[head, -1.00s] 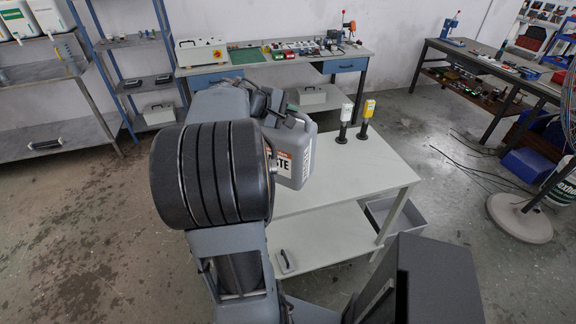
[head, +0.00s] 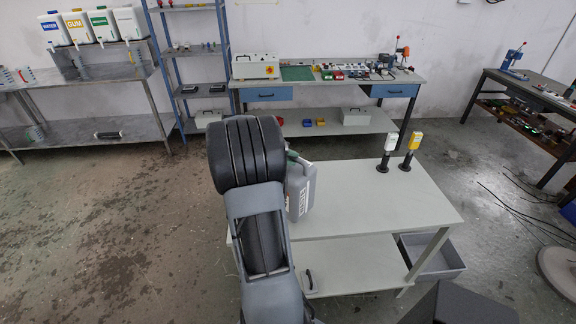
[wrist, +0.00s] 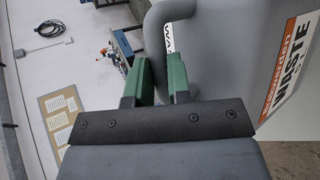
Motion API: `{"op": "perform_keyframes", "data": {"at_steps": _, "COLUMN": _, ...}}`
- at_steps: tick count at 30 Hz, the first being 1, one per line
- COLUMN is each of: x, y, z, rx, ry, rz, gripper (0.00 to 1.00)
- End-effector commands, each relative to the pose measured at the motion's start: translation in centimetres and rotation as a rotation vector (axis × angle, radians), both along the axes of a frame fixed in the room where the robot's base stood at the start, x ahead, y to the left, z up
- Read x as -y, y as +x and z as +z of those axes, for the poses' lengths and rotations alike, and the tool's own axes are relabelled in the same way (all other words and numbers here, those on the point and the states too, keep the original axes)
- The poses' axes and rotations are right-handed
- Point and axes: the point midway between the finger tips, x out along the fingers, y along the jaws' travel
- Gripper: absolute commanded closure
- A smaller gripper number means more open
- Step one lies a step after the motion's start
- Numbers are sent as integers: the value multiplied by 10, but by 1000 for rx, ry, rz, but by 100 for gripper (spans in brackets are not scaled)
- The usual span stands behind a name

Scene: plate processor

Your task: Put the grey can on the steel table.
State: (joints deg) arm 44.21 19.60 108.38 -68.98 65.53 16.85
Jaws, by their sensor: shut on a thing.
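The grey can (head: 302,192), with a WASTE label, is in my gripper, over or beside the left part of the pale table; I cannot tell whether it touches. In the wrist view the can (wrist: 225,65) fills the upper right, its handle between two green fingers. My gripper (wrist: 160,82) is shut on that handle. In the head view my arm hides most of the gripper and part of the can. The steel table (head: 112,70) stands at the back left, with several labelled white containers along its top and a lower shelf.
The pale table (head: 385,205) carries a white bottle (head: 390,145) and a yellow bottle (head: 414,142) on dark stands. A blue rack (head: 224,60) stands right of the steel table. A workbench (head: 330,82) is at the back wall. Floor (head: 100,210) on the left is clear.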

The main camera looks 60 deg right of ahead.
Motion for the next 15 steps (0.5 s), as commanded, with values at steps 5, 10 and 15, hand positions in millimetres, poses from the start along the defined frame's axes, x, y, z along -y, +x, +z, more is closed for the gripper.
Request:
{"op": "perform_keyframes", "data": {"at_steps": 5, "x": -2, "y": 8, "z": -9, "rx": -2, "ry": 0, "rz": 1, "gripper": 100}}
{"op": "perform_keyframes", "data": {"at_steps": 10, "x": -2, "y": 9, "z": -28, "rx": -3, "ry": 2, "rz": 1, "gripper": 100}}
{"op": "perform_keyframes", "data": {"at_steps": 15, "x": -2, "y": 9, "z": -40, "rx": 0, "ry": -1, "rz": 0, "gripper": 100}}
